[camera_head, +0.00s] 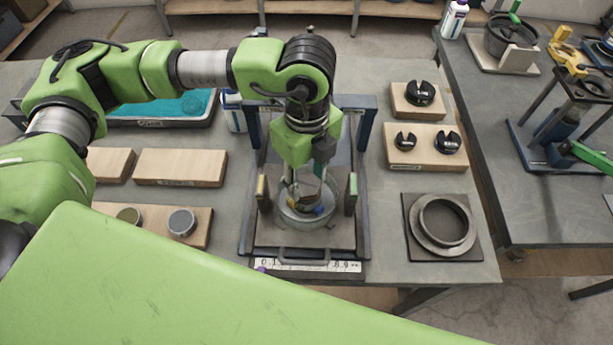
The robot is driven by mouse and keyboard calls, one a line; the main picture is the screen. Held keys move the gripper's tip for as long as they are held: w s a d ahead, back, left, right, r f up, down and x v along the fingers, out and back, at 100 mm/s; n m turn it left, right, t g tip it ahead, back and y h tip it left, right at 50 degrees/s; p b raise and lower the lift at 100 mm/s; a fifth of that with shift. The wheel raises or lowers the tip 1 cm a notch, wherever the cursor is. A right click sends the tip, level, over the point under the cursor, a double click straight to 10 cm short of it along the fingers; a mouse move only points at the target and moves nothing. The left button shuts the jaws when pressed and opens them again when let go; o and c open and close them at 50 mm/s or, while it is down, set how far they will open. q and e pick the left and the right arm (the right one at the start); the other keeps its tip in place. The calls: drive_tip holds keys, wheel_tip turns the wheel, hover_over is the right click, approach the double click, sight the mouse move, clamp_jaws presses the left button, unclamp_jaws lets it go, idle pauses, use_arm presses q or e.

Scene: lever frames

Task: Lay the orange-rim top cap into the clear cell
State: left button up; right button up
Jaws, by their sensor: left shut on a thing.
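My left gripper (306,188) points down over the middle of the press-like frame. It is shut on a small piece with an orange-yellow edge, which looks like the orange-rim top cap (299,203). The clear cell (292,219) is a round, see-through cup on the frame's base plate. The cap is tilted and shows at or inside the cell's mouth; I cannot tell whether it touches the wall. The fingers hide part of the cap. Something blue shows beside it, low in the cell. My right gripper is not in view.
Posts of the lever frame (366,135) stand on both sides of the cell. A dark ring on a plate (413,245) and wooden blocks with black slotted weights (425,158) lie to the right. A wooden block with two discs (201,228) lies to the left.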

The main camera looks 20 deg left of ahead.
use_arm(q)
drive_tip(key=o, duration=1.4)
